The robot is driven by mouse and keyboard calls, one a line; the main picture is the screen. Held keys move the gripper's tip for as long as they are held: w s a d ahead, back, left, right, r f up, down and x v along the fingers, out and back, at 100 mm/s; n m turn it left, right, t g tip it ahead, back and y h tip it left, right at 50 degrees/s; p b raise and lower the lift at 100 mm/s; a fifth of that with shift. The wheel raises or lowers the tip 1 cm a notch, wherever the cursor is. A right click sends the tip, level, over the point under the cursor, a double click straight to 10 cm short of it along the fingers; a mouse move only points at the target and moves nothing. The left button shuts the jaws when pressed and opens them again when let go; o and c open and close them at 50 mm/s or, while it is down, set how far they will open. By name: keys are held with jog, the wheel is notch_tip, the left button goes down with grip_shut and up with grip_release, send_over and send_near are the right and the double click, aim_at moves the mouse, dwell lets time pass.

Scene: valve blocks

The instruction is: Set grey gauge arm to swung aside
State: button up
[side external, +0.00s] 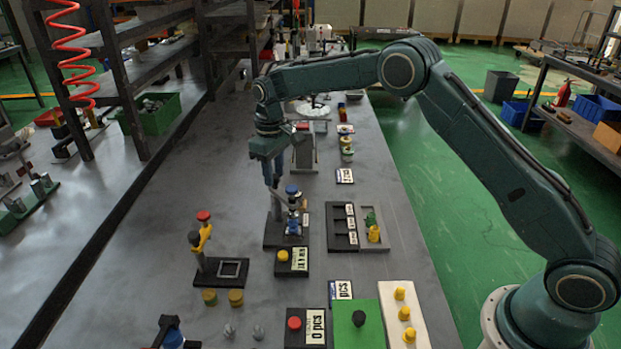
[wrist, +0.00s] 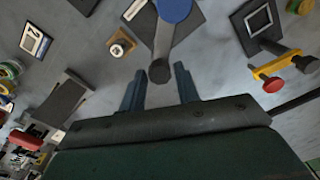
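The grey gauge arm (wrist: 162,45) shows in the wrist view as a grey bar with a dark round end, running down from beside a blue disc (wrist: 175,8). Its round end lies at the mouth of my gripper (wrist: 159,70), in the gap between the two fingertips. The fingers are apart, with a visible gap on each side of the bar. In the side view, my gripper (side external: 274,183) points down at the fixture on a dark base (side external: 275,241). The arm is hard to separate from the fingers there, and contact cannot be told.
A yellow arm with a red knob (side external: 203,216) stands to the left on a dark base. A counter block with a yellow button (side external: 283,255) sits just in front. A dark slotted tray (side external: 338,240) is to the right. Bare table lies left of the fixture.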

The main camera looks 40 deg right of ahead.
grip_shut()
jog(key=shift+m, duration=0.4)
jog(key=m, duration=0.6)
jog(key=shift+m, duration=0.4)
jog(key=m, duration=0.4)
jog(key=shift+m, duration=0.3)
jog(key=shift+r+m, duration=0.1)
jog(key=shift+m, duration=1.8)
